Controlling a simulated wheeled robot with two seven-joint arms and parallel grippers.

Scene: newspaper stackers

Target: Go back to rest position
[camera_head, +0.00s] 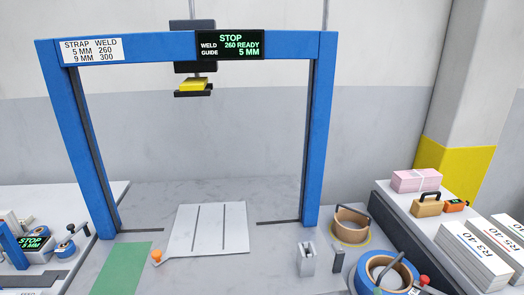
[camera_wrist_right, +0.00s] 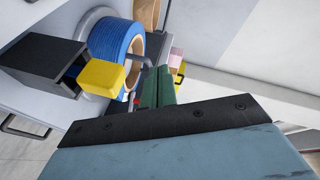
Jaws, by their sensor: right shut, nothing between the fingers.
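My right gripper (camera_wrist_right: 157,72) shows in the right wrist view with its two green fingers together and nothing between them. Behind the fingertips is a blue strap roll (camera_wrist_right: 108,42), with a brown roll (camera_wrist_right: 147,12) beyond it. I cannot tell how far the fingers are from these. I cannot make out either gripper in the head view, and my left gripper is in no view.
A blue strapping frame (camera_head: 322,130) stands over the grey bench, with a white plate (camera_head: 182,233) under it. On the right are a blue strap roll (camera_head: 367,275), a brown roll (camera_head: 366,232), a pink bundle (camera_head: 405,181) and paper stacks (camera_head: 470,252). A yellow block (camera_wrist_right: 102,73) is near the wrist camera.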

